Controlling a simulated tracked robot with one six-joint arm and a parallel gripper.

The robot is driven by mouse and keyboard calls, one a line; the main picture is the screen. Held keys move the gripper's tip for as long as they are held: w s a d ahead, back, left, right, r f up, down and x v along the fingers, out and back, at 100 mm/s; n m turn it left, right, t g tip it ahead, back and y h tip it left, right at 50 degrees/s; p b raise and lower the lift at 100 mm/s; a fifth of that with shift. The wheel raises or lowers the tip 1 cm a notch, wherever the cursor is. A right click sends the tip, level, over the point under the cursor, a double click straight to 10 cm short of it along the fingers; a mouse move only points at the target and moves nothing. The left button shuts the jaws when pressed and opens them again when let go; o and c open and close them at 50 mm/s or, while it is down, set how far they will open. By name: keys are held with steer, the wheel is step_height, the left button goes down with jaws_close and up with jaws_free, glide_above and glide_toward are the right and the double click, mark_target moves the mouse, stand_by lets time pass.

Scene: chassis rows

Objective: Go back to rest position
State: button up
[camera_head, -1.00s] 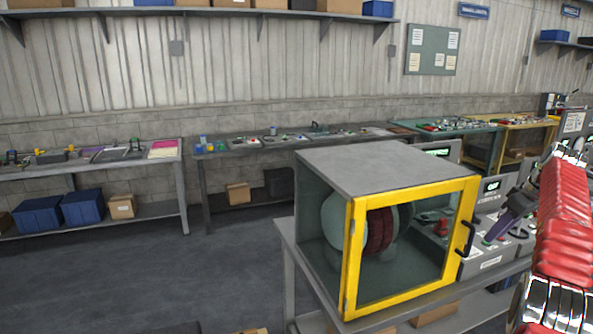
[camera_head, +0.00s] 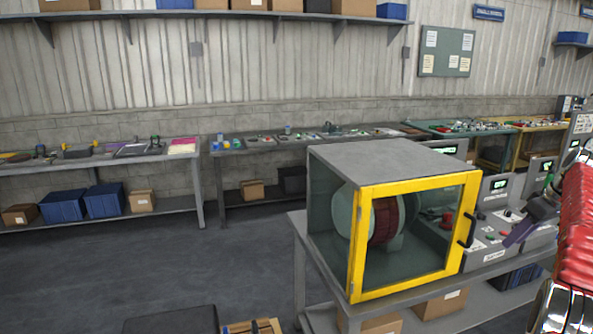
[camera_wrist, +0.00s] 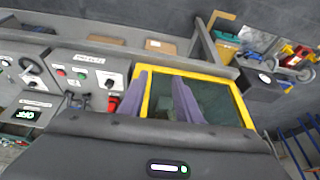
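My gripper (camera_head: 532,222) shows at the right edge of the head view, to the right of the yellow-framed cabinet and in front of the control panels. Its purple fingers stand apart in the wrist view (camera_wrist: 160,88), with nothing between them. My red arm covers the far right of the head view. The cabinet (camera_head: 380,157) has a grey top, a closed yellow-framed glass door with a black handle, and a dark red drum inside. Its door frame also shows beyond my fingers in the wrist view (camera_wrist: 236,103).
The cabinet and control panels (camera_head: 497,222) stand on a grey bench (camera_head: 303,232) with boxes below. Workbenches (camera_head: 180,160) line the back wall. A dark flat-topped object (camera_head: 172,321) and a small crate (camera_head: 252,327) are at the bottom. The floor at left is clear.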

step_height(320, 180, down, 8)
steer(key=s+a+m+g, duration=0.1)
steer(key=m, duration=0.5)
steer(key=s+a+r+m+h, duration=0.15)
steer(key=s+a, duration=0.35)
steer(key=a, duration=0.7)
steer(key=s+a+r+m, duration=0.15)
steer(key=s+a, duration=0.35)
steer(key=a, duration=0.6)
steer(key=s+a+r+n+t, duration=0.1)
steer(key=s+a+n, duration=0.4)
steer(key=s+a, duration=1.7)
steer(key=shift+a+r+t, duration=0.25)
steer(key=shift+a+t, duration=0.35)
steer(key=shift+a, duration=0.25)
